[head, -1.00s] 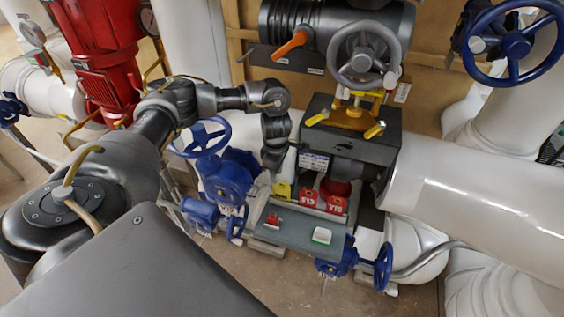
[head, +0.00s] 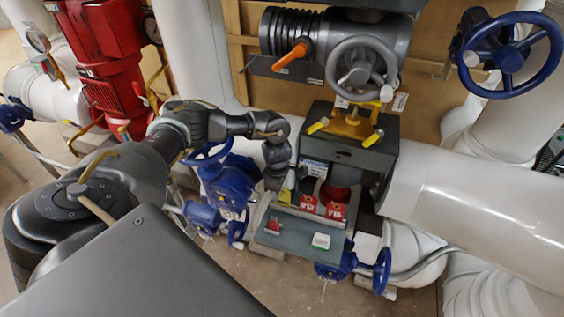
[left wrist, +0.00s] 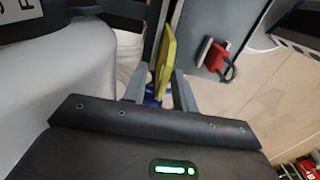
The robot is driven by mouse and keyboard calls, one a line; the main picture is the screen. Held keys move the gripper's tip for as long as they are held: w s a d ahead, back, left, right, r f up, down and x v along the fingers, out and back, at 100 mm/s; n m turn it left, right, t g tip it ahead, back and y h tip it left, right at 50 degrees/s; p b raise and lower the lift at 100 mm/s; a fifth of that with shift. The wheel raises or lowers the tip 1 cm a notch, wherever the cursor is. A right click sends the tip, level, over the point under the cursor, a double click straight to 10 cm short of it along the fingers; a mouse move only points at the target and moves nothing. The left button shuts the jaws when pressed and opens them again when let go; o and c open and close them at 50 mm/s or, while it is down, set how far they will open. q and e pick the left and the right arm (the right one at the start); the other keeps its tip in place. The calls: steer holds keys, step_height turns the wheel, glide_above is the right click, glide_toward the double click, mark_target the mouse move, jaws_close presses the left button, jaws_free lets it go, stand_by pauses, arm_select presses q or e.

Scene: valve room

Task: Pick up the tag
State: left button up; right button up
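A yellow tag (head: 285,197) stands near the left end of a row with two red tags (head: 322,208), below the dark box. In the left wrist view the yellow tag (left wrist: 166,58) stands edge-on between the two fingers of my left gripper (left wrist: 160,84). The fingers are apart, with a gap showing beside the tag, so the gripper looks open around it. In the head view my left gripper (head: 288,180) reaches down at the tag, and its fingertips are small and partly hidden. My right gripper is not in view.
A grey shelf (head: 290,240) in front holds a red padlock (head: 274,223) and a white-green block (head: 321,241). The padlock (left wrist: 215,55) also shows in the left wrist view. Blue valves (head: 225,185) stand left of the shelf, and a large white pipe (head: 470,200) lies right.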

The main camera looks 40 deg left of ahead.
arm_select(q)
jaws_close()
steer(key=shift+w+r, duration=0.1)
steer(key=shift+r, duration=0.45)
step_height(320, 180, up, 2)
steer(key=shift+r+b, duration=0.1)
steer(key=shift+b, duration=0.35)
steer(key=s+d+r+b, duration=0.1)
steer(key=s+d+r, duration=0.7)
steer(key=d, duration=0.3)
steer(key=shift+d+r+b, duration=0.3)
steer(key=shift+r+b, duration=0.05)
steer(key=shift+r, duration=0.55)
